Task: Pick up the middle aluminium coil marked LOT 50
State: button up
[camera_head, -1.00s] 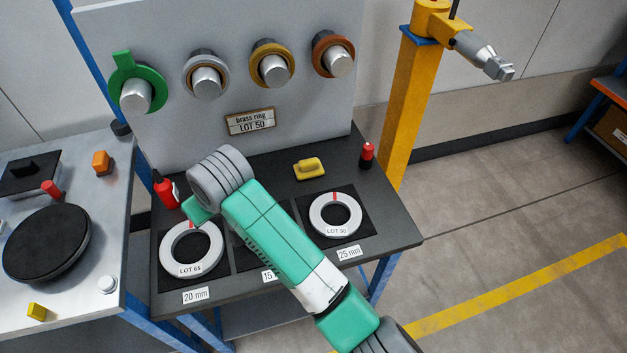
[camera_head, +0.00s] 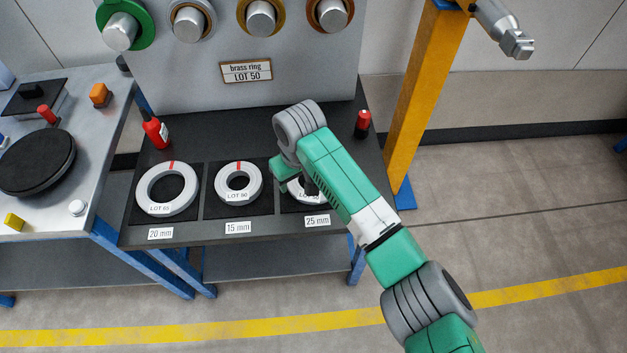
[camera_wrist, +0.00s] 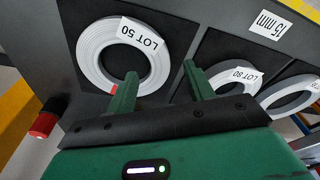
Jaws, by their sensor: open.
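The LOT 50 aluminium coil (camera_wrist: 91,56) is a flat pale ring with a red mark, lying on a black square mat. In the head view it is the right-hand coil (camera_head: 293,190), at the 25 mm tag, largely hidden by my arm. The middle coil (camera_head: 220,182), at the 15 mm tag, seems to read LOT 80. It also shows in the wrist view (camera_wrist: 252,78). My gripper (camera_wrist: 160,77) is open and empty. In the wrist view its left finger overlaps the LOT 50 ring's lower edge near the red mark; I cannot tell if they touch.
The LOT 65 coil (camera_head: 150,190) lies on the left mat. A red bottle (camera_head: 155,132) and a red-and-black cylinder (camera_head: 362,124) stand at the back of the dark table. A backboard (camera_head: 200,80) with pegged rings rises behind, with a yellow post (camera_head: 425,90) to the right.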

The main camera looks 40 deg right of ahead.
aim_at(296, 188)
jog(key=f+b, duration=0.2)
jog(key=f, duration=0.2)
jog(key=shift+w, duration=0.2)
jog(key=shift+r, duration=0.1)
jog(key=shift+c, duration=0.4)
grip_shut()
